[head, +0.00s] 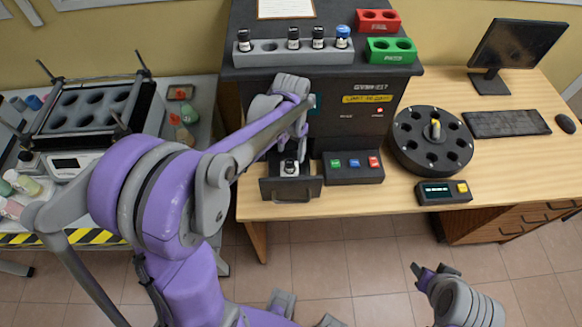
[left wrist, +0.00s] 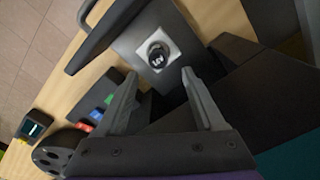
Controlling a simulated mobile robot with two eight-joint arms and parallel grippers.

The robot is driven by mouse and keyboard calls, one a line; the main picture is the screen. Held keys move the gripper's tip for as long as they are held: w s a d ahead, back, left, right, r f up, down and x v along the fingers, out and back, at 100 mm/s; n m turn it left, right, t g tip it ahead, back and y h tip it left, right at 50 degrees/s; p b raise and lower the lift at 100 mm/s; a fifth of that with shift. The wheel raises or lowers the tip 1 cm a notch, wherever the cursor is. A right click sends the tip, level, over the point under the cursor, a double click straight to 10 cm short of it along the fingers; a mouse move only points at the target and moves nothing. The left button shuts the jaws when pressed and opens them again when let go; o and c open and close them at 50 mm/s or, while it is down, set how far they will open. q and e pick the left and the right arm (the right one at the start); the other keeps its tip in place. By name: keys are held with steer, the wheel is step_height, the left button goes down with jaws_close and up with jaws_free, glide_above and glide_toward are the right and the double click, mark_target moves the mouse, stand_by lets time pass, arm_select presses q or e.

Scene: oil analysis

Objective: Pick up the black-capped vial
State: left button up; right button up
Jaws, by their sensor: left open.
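A black-capped vial (head: 290,167) stands upright in a pale square holder in the pulled-out drawer of the dark machine. It also shows from above in the left wrist view (left wrist: 158,55), with pale marks on its cap. My left gripper (left wrist: 160,76) is open and empty, its two fingers spread just short of the vial and apart from it. In the head view my left arm hides much of this gripper. More black-capped vials (head: 318,38) and a blue-capped vial (head: 342,37) stand in a grey rack (head: 266,46) on the machine. My right gripper (head: 434,270) is low at the right, far from the vials.
The drawer front (head: 290,190) juts out over the desk edge. A button box (head: 353,167) stands close to its right, then a round black carousel (head: 432,141) and a small display box (head: 443,192). Red (head: 378,21) and green (head: 391,50) racks sit on the machine.

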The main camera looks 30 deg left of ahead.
mark_target(289, 162)
arm_select(q)
steer(key=shift+s+f, duration=0.15)
steer(key=shift+f, duration=0.9)
steer(key=shift+s+f, duration=0.2)
steer(key=shift+f, duration=0.85)
steer(key=shift+s+f, duration=0.15)
steer(key=shift+f, duration=0.9)
jaws_close()
